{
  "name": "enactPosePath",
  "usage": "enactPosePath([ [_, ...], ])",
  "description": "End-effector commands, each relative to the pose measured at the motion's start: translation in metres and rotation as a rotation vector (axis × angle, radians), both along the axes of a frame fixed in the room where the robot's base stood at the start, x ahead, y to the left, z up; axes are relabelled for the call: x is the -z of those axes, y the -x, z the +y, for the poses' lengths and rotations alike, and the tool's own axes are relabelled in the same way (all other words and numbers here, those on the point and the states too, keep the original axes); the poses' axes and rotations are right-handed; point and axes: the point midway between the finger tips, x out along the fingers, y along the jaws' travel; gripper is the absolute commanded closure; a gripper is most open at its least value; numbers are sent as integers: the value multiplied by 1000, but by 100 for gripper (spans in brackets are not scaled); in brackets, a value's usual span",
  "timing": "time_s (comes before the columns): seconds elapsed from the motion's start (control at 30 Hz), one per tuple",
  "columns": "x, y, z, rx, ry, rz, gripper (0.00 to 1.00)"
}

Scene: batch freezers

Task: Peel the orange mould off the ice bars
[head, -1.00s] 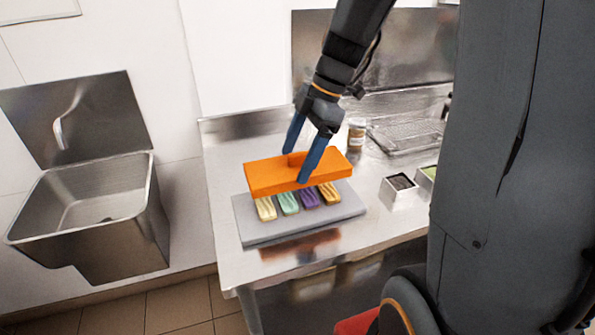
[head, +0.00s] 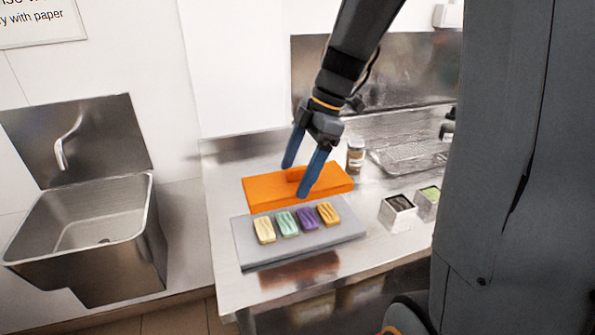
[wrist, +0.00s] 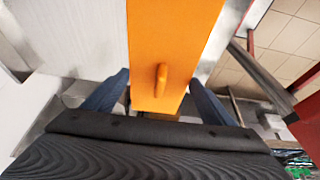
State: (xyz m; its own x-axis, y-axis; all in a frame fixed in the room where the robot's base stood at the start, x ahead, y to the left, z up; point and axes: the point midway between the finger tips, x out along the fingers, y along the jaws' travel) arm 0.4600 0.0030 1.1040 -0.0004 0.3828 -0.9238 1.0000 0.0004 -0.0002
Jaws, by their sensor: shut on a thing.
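The orange mould (head: 265,191) is a long flat block with a raised grip on top. My gripper (head: 296,180) is shut on that grip, with one blue finger on each side. The mould is clear of the bars, behind them in the head view; I cannot tell how high it is above the counter. Several ice bars, cream (head: 264,230), mint (head: 287,223), purple (head: 307,219) and amber (head: 328,213), lie in a row on a grey slab (head: 290,250). In the wrist view the mould (wrist: 175,35) runs up the middle between my fingers.
The steel counter (head: 225,185) has a jar (head: 355,157) and a wire rack (head: 405,157) behind the mould. Two small square tubs, one dark (head: 397,212) and one green (head: 427,205), stand at right. A steel sink (head: 90,240) is at left.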

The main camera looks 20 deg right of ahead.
Motion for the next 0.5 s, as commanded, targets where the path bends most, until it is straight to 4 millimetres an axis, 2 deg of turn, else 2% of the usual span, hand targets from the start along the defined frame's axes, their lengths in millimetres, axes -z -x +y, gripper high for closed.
enactPosePath([
  [0.5, -15, 0, 0, 0, 1, -1, 45],
])
